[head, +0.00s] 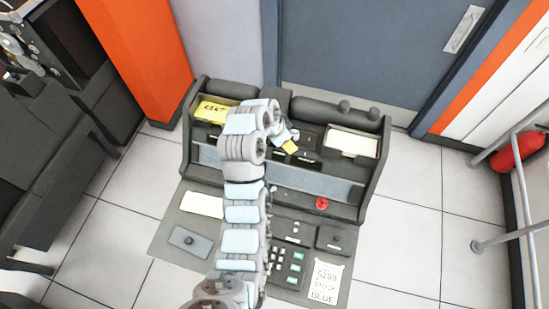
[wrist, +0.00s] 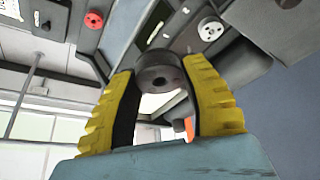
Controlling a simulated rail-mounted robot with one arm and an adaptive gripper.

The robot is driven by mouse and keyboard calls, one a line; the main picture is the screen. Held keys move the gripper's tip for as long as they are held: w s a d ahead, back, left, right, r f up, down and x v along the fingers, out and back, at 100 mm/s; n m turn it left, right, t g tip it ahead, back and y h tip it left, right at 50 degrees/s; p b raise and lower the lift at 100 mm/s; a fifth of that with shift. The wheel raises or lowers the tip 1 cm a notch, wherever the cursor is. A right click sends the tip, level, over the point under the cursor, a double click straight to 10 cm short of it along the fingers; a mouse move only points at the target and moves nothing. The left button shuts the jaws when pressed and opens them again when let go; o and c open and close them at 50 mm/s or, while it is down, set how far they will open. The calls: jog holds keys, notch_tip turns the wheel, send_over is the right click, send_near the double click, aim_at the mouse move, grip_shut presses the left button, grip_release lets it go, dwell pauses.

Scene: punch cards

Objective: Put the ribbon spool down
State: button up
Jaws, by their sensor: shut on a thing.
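The ribbon spool (wrist: 160,72) is a dark grey cylinder with a small hole in its face. In the wrist view it sits between the two yellow fingertips of my gripper (wrist: 163,80), which is shut on it. In the head view my gripper (head: 289,146) is over the upper middle of the dark punch-card console (head: 371,170). Only a little of its yellow finger shows there. I cannot make out the spool in the head view, where my arm covers that area.
The console holds a yellow card (head: 212,112) at upper left, pale cards (head: 352,142) at upper right and a red knob (head: 321,203). A handwritten note (head: 325,280) lies at lower right. A dark seat (head: 45,165) stands left; a railing (head: 520,190) stands right.

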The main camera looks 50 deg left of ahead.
jog(key=s+d+f+b, duration=0.9)
jog(key=s+d+f, duration=0.4)
jog(key=d+f, duration=0.25)
send_over(299, 197)
jog(key=s, duration=0.2)
jog(key=f, duration=0.8)
jog(key=shift+d+f, duration=0.15)
jog(key=shift+d, duration=0.05)
jog(key=shift+w+a+f, duration=0.25)
jog(key=shift+w+f, duration=0.25)
jog(key=shift+f, duration=1.7)
